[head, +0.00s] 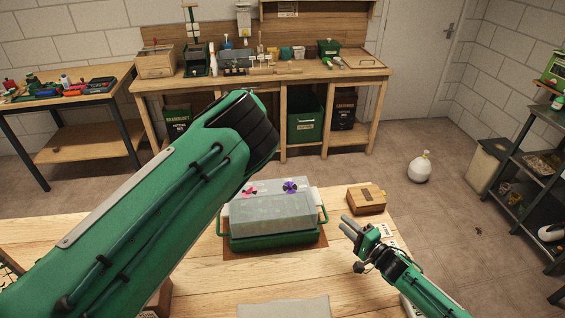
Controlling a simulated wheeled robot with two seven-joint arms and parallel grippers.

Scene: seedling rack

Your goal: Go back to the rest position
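My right gripper (344,223) is above the right part of the near wooden table (350,290), beside a small wooden box. Its two grey fingers point up and left and lie close together. Nothing shows between them, but I cannot tell whether they are fully shut. My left arm (140,210) crosses the left half of the view as a large green link reaching up to a black joint. My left gripper is not in view. A green tray with a clear lid (270,210) stands on the table between the arms, with pink and purple flower shapes on the lid.
The small wooden box (366,199) stands at the table's far right. A long workbench (280,75) with pots and tools is behind, a side table (70,100) at left. A dark shelf (525,150) and a white bottle (420,167) on the floor are at right. Open floor lies between.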

